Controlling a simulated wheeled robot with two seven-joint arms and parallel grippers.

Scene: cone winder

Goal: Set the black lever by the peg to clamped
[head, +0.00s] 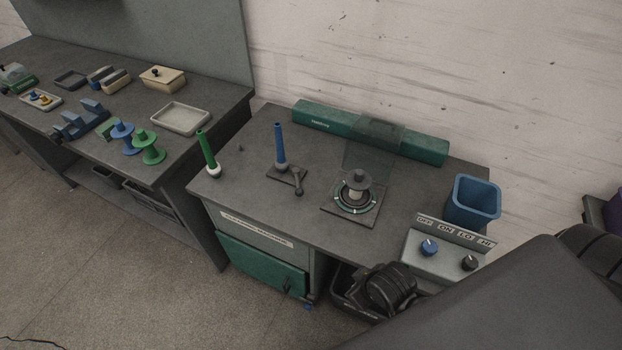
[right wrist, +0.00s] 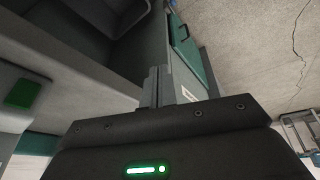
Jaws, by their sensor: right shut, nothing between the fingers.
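The black lever (head: 298,184) sits on a small dark base plate (head: 278,175) on the middle bench in the head view. Its arm points toward the bench's front edge, with a rounded knob at the end. Beside it a tall blue cone (head: 279,145) stands upright at the plate; the peg itself is hidden, apparently under the cone. My right gripper (right wrist: 153,87) shows in the right wrist view, shut and empty, away from the lever. It faces bench sides and floor there. My left gripper is not in view.
A green cone (head: 207,153) stands left of the lever. A round winding unit (head: 356,190) on a square plate is to its right. A blue bin (head: 473,199) and a knob panel (head: 440,246) stand further right. The bench in front of the lever is clear.

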